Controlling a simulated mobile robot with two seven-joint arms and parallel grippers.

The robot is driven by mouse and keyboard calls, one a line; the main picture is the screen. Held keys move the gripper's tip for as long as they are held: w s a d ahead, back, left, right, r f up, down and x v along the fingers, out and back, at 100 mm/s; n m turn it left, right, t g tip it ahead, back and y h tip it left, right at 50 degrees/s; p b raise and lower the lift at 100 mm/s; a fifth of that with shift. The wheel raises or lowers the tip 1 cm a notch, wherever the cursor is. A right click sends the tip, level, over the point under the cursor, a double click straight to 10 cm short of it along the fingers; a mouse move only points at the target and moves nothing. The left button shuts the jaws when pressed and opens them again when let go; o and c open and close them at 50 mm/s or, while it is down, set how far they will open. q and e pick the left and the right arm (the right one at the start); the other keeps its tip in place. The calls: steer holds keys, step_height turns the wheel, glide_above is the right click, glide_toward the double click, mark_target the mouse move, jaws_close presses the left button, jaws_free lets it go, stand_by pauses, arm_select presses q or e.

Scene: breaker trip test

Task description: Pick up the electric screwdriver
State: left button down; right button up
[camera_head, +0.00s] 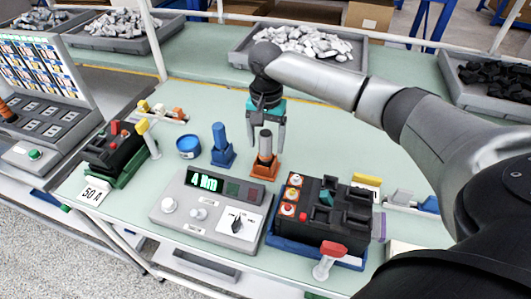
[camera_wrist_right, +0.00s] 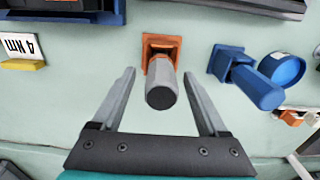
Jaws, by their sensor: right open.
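A grey screwdriver (camera_head: 265,143) stands upright in an orange holder (camera_head: 262,172) on the green table. In the right wrist view the grey tool (camera_wrist_right: 161,92) points toward the camera from its orange holder (camera_wrist_right: 162,44). My right gripper (camera_wrist_right: 160,78) is open, with one finger on each side of the grey tool and gaps to both. In the head view the right gripper (camera_head: 266,147) hangs fingers down over it. A similar blue tool (camera_head: 219,136) stands in a blue holder just to the left. My left gripper is not in view.
A torque tester (camera_head: 208,207) with a display reading 4 Nm lies in front. A black breaker (camera_head: 326,211) in a blue tray is to the right. A blue round container (camera_head: 188,147) stands left. Bins of parts (camera_head: 290,47) line the back.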

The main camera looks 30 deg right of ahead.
mark_target(266, 151)
step_height(266, 151, down, 4)
steer(key=shift+r+b, duration=0.1)
steer(key=shift+b, duration=0.25)
steer(key=shift+r, duration=0.1)
jaws_close()
